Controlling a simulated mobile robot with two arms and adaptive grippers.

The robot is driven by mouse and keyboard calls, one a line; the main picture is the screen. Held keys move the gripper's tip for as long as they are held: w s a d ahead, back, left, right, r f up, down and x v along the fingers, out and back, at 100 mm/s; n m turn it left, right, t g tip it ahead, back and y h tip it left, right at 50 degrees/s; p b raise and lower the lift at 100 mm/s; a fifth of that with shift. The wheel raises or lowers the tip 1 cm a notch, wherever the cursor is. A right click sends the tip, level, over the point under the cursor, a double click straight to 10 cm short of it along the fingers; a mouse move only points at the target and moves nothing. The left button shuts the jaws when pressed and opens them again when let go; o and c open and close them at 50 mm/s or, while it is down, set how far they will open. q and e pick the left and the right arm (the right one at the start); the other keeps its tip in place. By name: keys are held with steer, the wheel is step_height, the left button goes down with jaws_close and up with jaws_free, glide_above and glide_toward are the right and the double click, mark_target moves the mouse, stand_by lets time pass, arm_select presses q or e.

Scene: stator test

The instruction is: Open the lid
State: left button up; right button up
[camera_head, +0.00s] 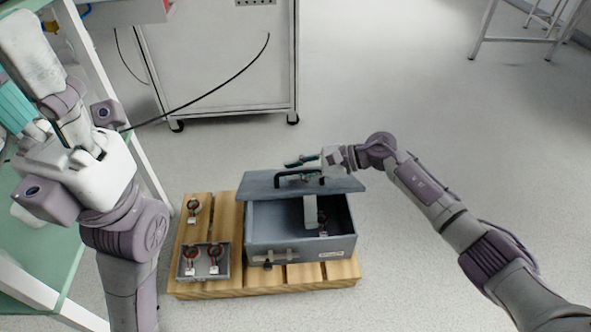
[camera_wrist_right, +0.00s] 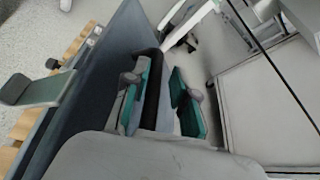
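The lid (camera_head: 255,184) of the grey-blue metal box (camera_head: 300,247) is raised at an angle, and part of the box's inside shows below it. A black handle (camera_head: 284,180) stands on the lid. My right gripper (camera_head: 302,162) is at this handle. In the right wrist view, its two green-padded fingers (camera_wrist_right: 162,98) are apart, with the black handle (camera_wrist_right: 153,90) between them and a gap beside the right finger. The lid (camera_wrist_right: 95,80) runs down the left of that view.
The box stands on a wooden pallet (camera_head: 205,290). A small grey tray (camera_head: 233,262) with two stators and a loose stator (camera_head: 193,206) lie left of it. Another stator (camera_head: 323,226) is inside the box.

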step_height(320, 180, up, 4)
glide_above(340, 183)
steer(key=shift+w+d+r, duration=0.1)
steer(key=shift+r, duration=0.05)
stand_by(0.4)
